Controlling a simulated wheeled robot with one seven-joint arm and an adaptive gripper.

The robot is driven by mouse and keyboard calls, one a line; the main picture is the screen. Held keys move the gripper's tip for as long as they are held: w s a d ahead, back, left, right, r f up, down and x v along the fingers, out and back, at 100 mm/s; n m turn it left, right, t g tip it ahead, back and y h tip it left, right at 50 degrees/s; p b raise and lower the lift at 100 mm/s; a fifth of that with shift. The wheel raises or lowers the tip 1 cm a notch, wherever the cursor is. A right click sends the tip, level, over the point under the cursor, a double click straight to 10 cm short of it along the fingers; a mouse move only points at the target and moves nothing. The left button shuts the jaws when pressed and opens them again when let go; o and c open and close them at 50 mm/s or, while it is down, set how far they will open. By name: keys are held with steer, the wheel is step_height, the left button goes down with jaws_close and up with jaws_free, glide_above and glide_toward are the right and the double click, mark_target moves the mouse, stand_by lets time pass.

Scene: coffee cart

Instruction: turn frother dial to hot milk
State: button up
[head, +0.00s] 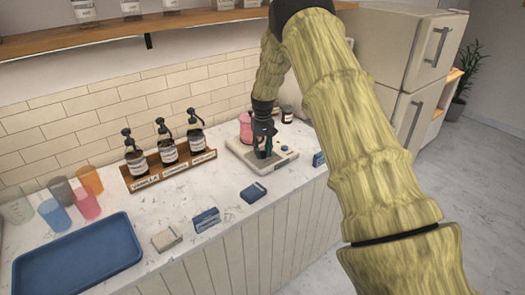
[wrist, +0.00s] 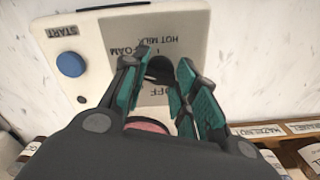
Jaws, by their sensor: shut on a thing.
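The frother is a cream base (head: 284,158) on the counter with a pink vessel (head: 245,128) at its back. In the wrist view its panel (wrist: 112,38) shows upside-down labels for hot milk, foam and off, and a blue start button (wrist: 70,64). The dark dial (wrist: 158,68) sits between my fingertips, partly covered by them. My gripper (wrist: 160,80) points down over the panel and is shut on the dial; it also shows in the head view (head: 263,152). I cannot tell which label the dial points to.
A wooden rack (head: 172,173) with several pump bottles stands left of the frother. A blue box (head: 254,193) and a blue card stand (head: 206,219) lie nearer the counter's front edge. A blue tray (head: 78,258) and coloured cups are far left. Dark jars (head: 287,114) stand behind.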

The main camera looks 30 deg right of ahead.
mark_target(263, 151)
steer(key=m, duration=0.3)
steer(key=shift+w+d+r+m, duration=0.1)
steer(key=shift+w+r+m, duration=0.1)
steer(key=shift+m, duration=0.2)
steer(key=m, duration=0.3)
steer(key=shift+m, duration=0.3)
steer(key=m, duration=0.6)
steer(key=shift+m, duration=0.3)
steer(key=o, duration=0.9)
steer(key=shift+o, duration=0.7)
steer(key=shift+s+f, duration=0.1)
step_height(263, 151, up, 12)
